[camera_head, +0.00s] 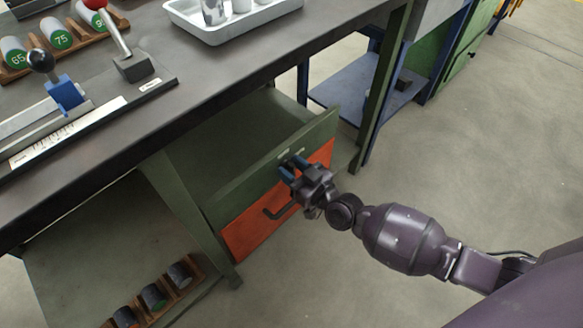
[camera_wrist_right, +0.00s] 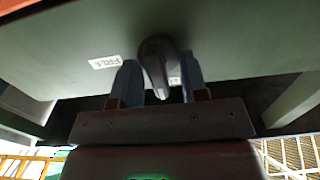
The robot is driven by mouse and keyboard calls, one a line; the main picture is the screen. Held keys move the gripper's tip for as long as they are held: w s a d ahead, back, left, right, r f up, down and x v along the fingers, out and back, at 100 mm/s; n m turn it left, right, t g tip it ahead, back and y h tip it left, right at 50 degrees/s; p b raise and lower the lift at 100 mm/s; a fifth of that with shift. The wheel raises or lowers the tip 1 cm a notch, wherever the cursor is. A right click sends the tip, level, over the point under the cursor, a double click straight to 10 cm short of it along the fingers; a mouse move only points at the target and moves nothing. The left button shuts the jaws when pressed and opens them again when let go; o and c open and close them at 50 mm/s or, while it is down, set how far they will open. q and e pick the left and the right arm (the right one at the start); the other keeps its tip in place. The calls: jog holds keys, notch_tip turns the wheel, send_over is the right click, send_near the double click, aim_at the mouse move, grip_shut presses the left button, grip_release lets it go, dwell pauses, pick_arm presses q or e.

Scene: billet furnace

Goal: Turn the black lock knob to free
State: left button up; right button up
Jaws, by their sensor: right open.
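The black lock knob (camera_wrist_right: 157,66) sits on a green panel (camera_wrist_right: 75,45) in the right wrist view, its grip pointing down. A white label reading FREE (camera_wrist_right: 104,62) is to its left, and a second label shows partly beside the right finger. My right gripper (camera_wrist_right: 160,85) is open, with one blue finger on each side of the knob; I cannot tell whether they touch it. In the head view my right gripper (camera_head: 291,171) is at the front of the green drawer unit (camera_head: 245,185) and hides most of the knob. My left gripper is not in view.
An orange drawer front (camera_head: 247,228) with a dark handle (camera_head: 279,212) lies below the gripper. Above is the dark workbench (camera_head: 215,75) with a grey tray (camera_head: 232,33) and a blue slider clamp (camera_head: 66,95). The floor to the right is clear.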

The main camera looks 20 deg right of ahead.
grip_shut()
jog(key=shift+m, duration=0.3)
jog(key=m, duration=0.4)
jog(key=shift+d+f, duration=0.1)
jog(key=shift+d, duration=0.05)
jog(key=m, duration=0.4)
jog(key=shift+d+f+m, duration=0.15)
jog(key=shift+m, duration=0.25)
jog(key=m+b, duration=0.1)
jog(key=m, duration=0.3)
jog(key=shift+f, duration=0.15)
jog(key=shift+f+m+b, duration=0.1)
jog(key=shift+m+b, duration=0.55)
jog(key=shift+m, duration=1.55)
jog(key=shift+w, duration=0.1)
